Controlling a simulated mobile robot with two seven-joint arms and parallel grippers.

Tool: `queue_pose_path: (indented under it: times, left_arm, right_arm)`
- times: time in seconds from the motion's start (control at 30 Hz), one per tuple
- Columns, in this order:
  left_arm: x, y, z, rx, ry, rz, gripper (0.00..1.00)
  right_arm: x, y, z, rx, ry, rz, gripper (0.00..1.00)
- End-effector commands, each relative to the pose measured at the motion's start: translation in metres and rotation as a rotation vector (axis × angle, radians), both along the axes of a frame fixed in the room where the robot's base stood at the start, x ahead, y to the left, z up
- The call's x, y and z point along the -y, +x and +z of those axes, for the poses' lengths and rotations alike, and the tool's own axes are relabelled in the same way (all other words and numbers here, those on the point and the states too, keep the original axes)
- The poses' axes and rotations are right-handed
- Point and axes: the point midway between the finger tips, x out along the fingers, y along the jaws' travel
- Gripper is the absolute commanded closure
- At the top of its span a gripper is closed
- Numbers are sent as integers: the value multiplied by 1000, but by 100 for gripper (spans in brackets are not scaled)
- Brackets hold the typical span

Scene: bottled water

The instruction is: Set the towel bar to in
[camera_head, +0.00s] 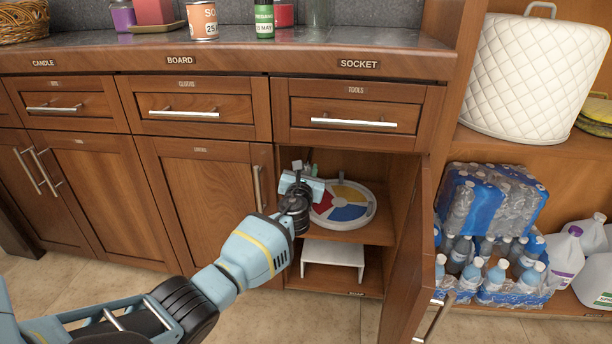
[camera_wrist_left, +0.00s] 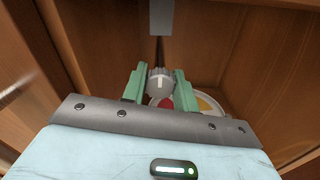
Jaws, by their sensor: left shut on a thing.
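My left gripper (camera_head: 308,172) reaches into the open lower cabinet under the "TOOLS" drawer. In the left wrist view its green fingers (camera_wrist_left: 160,86) are shut on a grey ribbed knob (camera_wrist_left: 160,80). A dark rod runs back from the knob, below a grey bracket (camera_wrist_left: 161,18); this looks like the towel bar, though its length and how far out it is cannot be told. In the head view my gripper and wrist hide the knob. My right gripper is not in view.
The cabinet door (camera_head: 413,255) stands open at the right. Bottled water packs (camera_head: 490,258) and jugs stand further right. The counter (camera_head: 330,46) overhangs the drawers.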

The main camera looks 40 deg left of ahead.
Motion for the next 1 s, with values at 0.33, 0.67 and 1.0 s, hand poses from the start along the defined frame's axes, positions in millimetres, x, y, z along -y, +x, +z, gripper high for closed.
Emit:
queue_pose_path:
  times: [0.33, 0.67, 1.0]
  left_arm:
    - [-4, 1, 4, 4, 0, 4, 100]
    - [-3, 1, 3, 3, 0, 3, 50]
    - [7, -13, 5, 4, 0, 0, 50]
  right_arm:
    - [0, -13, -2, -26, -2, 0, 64]
    - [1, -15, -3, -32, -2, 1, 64]
    - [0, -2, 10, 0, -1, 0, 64]
